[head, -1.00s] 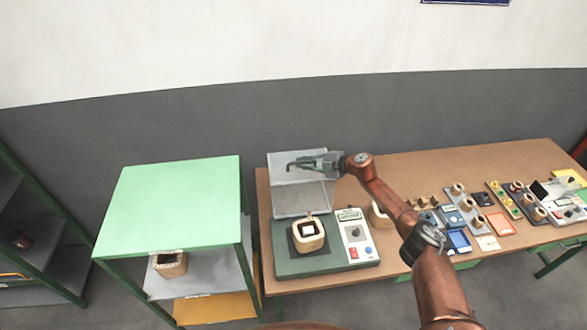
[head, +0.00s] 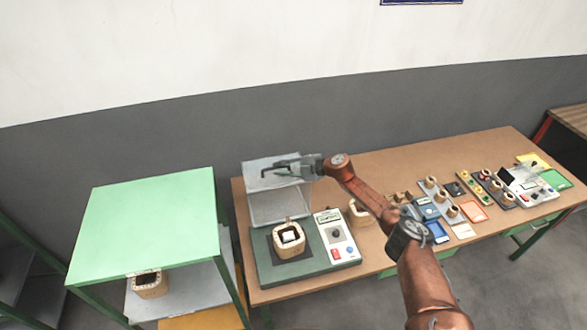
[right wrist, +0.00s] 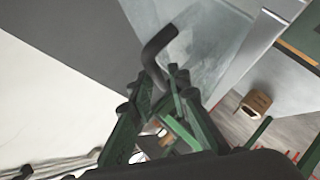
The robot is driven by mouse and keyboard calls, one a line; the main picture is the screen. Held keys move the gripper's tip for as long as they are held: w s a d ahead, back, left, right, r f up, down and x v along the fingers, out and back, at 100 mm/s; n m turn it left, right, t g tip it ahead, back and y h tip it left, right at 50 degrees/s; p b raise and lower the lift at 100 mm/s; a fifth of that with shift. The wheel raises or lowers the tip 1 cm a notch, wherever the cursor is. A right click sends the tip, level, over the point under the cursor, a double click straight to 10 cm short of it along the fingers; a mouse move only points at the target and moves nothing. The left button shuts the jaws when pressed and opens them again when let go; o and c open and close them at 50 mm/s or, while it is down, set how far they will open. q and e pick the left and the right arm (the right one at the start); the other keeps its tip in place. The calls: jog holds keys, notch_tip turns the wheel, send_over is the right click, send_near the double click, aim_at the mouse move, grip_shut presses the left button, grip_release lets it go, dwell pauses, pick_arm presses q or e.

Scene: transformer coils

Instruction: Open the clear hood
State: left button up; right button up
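The clear hood (head: 280,206) stands raised behind the green-based tester (head: 262,262). A beige coil (head: 289,240) sits uncovered on the tester's dark pad, left of its control panel (head: 336,235). My right gripper (head: 284,171) is at the hood's upper part, reaching in from the right. In the right wrist view, its green fingers (right wrist: 165,82) close around a dark bent handle (right wrist: 157,48), which sticks out past the fingertips. The see-through hood panel (right wrist: 205,45) lies just beyond. My left gripper is not in view.
A green-topped shelf (head: 150,220) stands left of the brown table (head: 400,165), with another coil (head: 150,284) on its lower shelf. Several coils, trays and small devices (head: 440,205) fill the table's right side. The table's back strip is clear.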

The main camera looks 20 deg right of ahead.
jog(key=v, duration=1)
jog(key=shift+s+d+r, duration=0.15)
jog(key=shift+s+d, duration=0.05)
jog(key=shift+d, duration=0.05)
